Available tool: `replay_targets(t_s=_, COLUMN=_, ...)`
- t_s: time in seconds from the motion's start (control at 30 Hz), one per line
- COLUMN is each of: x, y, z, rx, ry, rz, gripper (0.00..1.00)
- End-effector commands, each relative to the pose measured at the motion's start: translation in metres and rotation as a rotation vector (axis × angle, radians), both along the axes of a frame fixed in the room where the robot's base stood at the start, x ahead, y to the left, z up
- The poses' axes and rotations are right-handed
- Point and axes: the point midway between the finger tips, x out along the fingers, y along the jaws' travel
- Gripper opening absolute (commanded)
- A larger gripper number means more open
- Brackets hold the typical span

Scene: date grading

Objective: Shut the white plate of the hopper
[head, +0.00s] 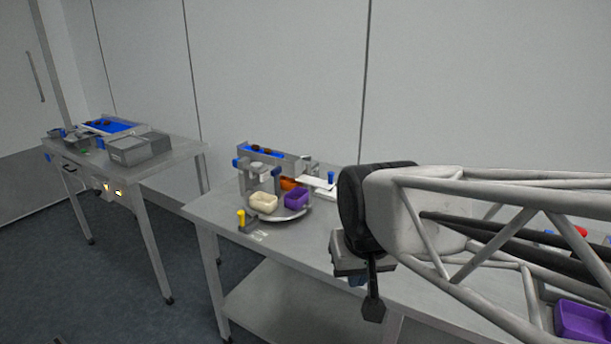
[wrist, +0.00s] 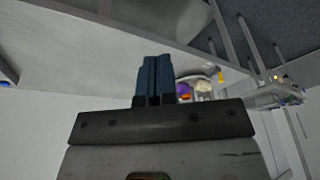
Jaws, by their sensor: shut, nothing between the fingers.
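The hopper (head: 272,159) is a grey trough with a blue inside and dark dates, on a stand at the back of the near table. Its white plate (head: 314,184) sticks out flat to the right, with a blue knob (head: 331,177) near its outer end. My gripper (head: 356,282) is to the right of the plate and nearer the camera, apart from it, partly hidden by my wrist. In the wrist view its blue fingers (wrist: 154,80) are together and empty. The plate cannot be made out in the wrist view.
A round turntable (head: 291,216) below the hopper bears a cream bowl (head: 263,203) and a purple bowl (head: 297,199). A yellow-topped peg (head: 241,217) stands at its left. Another purple container (head: 583,322) is at the far right. A second table (head: 180,152) stands left.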

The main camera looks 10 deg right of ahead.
Motion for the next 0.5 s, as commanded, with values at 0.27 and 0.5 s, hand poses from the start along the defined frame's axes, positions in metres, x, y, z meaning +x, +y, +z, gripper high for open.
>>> replay_targets(t_s=0.27, x=0.080, y=-0.014, z=0.014, rx=0.043, ry=-0.058, rz=-0.123, gripper=0.00)
replay_targets(t_s=0.5, x=0.152, y=-0.031, z=0.020, rx=0.083, ry=-0.113, rz=-0.234, gripper=0.00)
